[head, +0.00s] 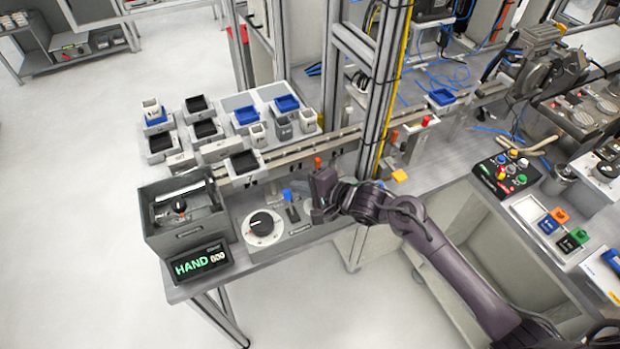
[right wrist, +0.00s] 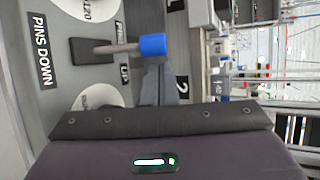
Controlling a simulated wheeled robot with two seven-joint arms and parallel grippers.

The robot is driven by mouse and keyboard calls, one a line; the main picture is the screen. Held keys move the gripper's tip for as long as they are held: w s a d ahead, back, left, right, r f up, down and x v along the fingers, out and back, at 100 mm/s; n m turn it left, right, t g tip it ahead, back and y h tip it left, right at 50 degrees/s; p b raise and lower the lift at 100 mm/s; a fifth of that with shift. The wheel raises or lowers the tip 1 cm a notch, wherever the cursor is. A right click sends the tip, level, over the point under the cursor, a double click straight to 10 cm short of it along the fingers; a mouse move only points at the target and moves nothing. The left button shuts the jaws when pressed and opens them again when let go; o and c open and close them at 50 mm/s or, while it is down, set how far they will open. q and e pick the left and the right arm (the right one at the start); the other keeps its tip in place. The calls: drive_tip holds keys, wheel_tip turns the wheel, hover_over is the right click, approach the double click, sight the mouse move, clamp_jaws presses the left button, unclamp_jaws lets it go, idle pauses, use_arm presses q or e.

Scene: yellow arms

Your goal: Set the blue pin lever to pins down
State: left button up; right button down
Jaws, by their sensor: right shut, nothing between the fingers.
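The pin lever's blue knob (head: 287,194) stands on the grey control panel at the table's front. In the right wrist view the blue knob (right wrist: 152,45) sits on a grey shaft rising from a dark slot (right wrist: 90,50). The shaft leans toward the partly covered PINS UP label (right wrist: 122,68), away from the PINS DOWN label (right wrist: 41,48). My right gripper (head: 316,212) is shut and empty, just right of the lever. In the wrist view its fingers (right wrist: 157,84) lie close to the knob; I cannot tell whether they touch. My left gripper is not in view.
A round white dial (head: 262,226) with a black knob is left of the lever. Beyond are a grey box (head: 190,238) and a HAND display (head: 198,262). A metal post with a yellow strip (head: 385,110) rises behind my right gripper. A small orange-topped part (head: 318,163) stands behind the panel.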

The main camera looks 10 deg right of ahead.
drive_tip(key=shift+s+a+r, duration=0.2)
drive_tip(key=shift+s, duration=0.3)
drive_tip(key=shift+w+f, duration=0.1)
drive_tip(key=shift+w, duration=0.05)
drive_tip(key=shift+s+d+t+y+b, duration=0.1)
drive_tip(key=shift+s+t+y+b, duration=0.35)
drive_tip(key=shift+t, duration=0.35)
